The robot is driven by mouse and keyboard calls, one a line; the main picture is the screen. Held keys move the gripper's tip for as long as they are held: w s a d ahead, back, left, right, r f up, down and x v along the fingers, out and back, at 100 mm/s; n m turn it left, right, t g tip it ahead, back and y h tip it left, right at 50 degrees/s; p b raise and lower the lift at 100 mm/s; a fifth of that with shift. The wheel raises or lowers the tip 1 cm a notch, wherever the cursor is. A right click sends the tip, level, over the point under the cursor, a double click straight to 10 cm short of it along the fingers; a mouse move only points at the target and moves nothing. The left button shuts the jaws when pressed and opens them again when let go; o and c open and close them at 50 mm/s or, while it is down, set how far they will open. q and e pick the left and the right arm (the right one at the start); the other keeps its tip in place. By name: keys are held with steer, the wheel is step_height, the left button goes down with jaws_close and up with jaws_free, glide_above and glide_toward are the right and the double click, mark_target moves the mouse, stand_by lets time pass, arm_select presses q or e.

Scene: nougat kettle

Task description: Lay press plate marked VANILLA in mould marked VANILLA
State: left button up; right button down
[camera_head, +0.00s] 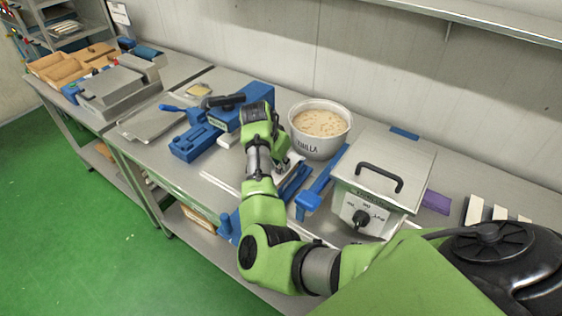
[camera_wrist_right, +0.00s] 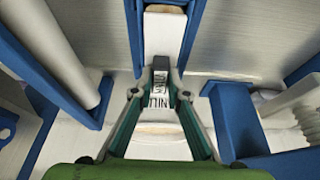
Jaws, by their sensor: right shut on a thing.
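My right gripper (camera_wrist_right: 160,92) is shut on the dark upright grip (camera_wrist_right: 160,64) of a pale press plate (camera_wrist_right: 158,140) in the right wrist view. Part of its black lettering shows, reading about "NILL"; the rest is hidden. Ahead of the fingertips is a narrow blue-walled channel (camera_wrist_right: 186,40) with a pale inside. I cannot tell whether it is the VANILLA mould, nor whether the plate touches it. In the head view my right gripper (camera_head: 284,158) is low over the table, and my arm hides most of the plate. My left gripper is not in view.
A steel box with a black handle (camera_head: 380,172) stands to the right. A blue press (camera_head: 256,94) and a blue block (camera_head: 194,143) stand left.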

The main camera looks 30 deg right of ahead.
steer(key=shift+s+a+f+p, duration=0.1)
steer(key=shift+a+p, duration=0.1)
steer(key=shift+p, duration=0.1)
stand_by(0.6)
steer(key=shift+p, duration=0.3)
steer(key=shift+f, duration=0.6)
stand_by(1.0)
steer(key=c, duration=1.9)
jaws_free()
steer(key=shift+o, duration=0.4)
steer(key=o, duration=0.3)
